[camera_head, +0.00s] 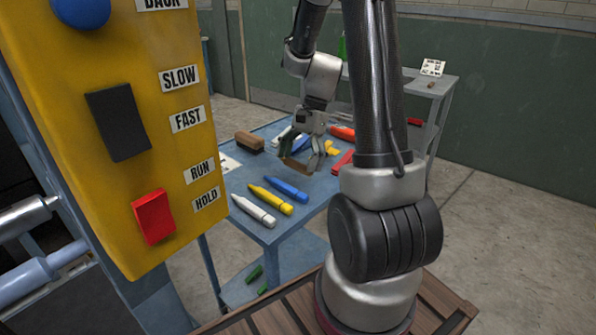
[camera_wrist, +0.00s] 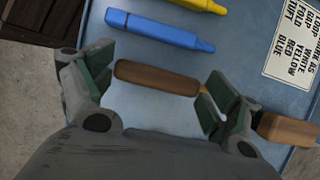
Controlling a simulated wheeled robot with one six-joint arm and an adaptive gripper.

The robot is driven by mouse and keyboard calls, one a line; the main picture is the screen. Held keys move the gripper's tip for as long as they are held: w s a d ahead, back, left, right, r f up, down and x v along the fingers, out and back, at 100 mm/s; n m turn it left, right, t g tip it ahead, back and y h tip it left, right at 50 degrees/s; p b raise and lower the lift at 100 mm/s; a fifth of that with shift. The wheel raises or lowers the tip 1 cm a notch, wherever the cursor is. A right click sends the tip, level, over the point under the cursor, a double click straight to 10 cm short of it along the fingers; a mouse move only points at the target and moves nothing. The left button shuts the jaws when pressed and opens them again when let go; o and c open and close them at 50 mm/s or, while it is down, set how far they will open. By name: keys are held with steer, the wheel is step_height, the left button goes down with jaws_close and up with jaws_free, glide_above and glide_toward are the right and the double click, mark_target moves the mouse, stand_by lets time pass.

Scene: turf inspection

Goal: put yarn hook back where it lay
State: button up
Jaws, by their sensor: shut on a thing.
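The yarn hook (camera_wrist: 155,77), a brown wooden handle with a thin brass-coloured end at the right, lies between the fingers of my gripper (camera_wrist: 152,88) in the wrist view. In the head view my gripper (camera_head: 302,155) points down over the blue table (camera_head: 266,233), with the brown handle (camera_head: 293,163) showing at its fingers. My gripper is shut on the hook. The right finger hides part of its brass end. I cannot tell whether the hook touches the table.
Blue (camera_head: 286,189), yellow (camera_head: 271,199) and white (camera_head: 253,211) markers lie at the table's front. A wooden brush (camera_head: 250,141) is at the left, near a printed card (camera_wrist: 292,48). Red and yellow items lie beyond my gripper. A yellow control panel (camera_head: 110,130) stands close at left.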

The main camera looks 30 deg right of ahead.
mark_target(299, 169)
steer(key=shift+f, duration=1.65)
steer(key=shift+f, duration=0.15)
steer(key=o, duration=0.9)
steer(key=a+v, duration=0.1)
steer(key=v, duration=1.2)
steer(key=shift+s+a+r+n+t+h, duration=0.85)
steer(key=shift+s+a+r+n, duration=0.5)
steer(key=shift+s+n, duration=1.4)
steer(key=shift+s+a+r+n+t+h, duration=0.85)
steer(key=shift+s+r+n, duration=1.1)
steer(key=shift+s, duration=1.25)
steer(key=shift+s+a+r+n+t+h, duration=0.6)
steer(key=shift+s+a+r+n+t, duration=0.65)
steer(key=shift+s+n, duration=1.65)
